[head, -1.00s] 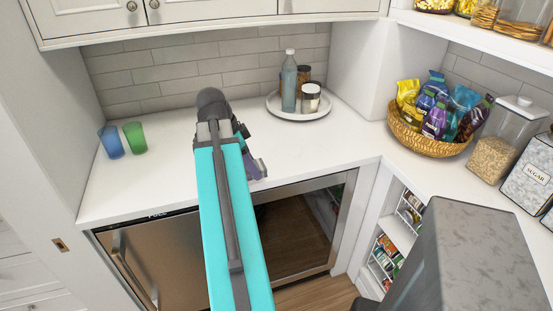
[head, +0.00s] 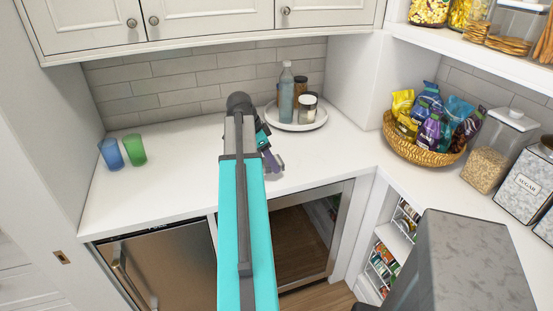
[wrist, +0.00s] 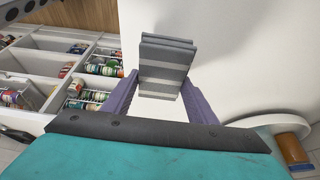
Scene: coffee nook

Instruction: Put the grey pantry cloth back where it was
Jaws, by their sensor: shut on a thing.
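The grey cloth (wrist: 167,62) is a folded, layered block with lighter bands, seen in the wrist view between the purple fingers of my gripper (wrist: 160,88). My gripper is shut on it, with the white counter behind it. In the head view my gripper (head: 272,160) hangs over the counter (head: 320,170), in front of the round tray. The cloth cannot be made out there, and my arm covers part of the counter.
A white tray (head: 297,126) holds a bottle (head: 286,95) and jars. A wicker basket (head: 415,150) of snack bags stands at the right. Blue (head: 110,153) and green (head: 134,149) cups stand at the left. The counter between is mostly clear. Below are shelves of cans (wrist: 95,68).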

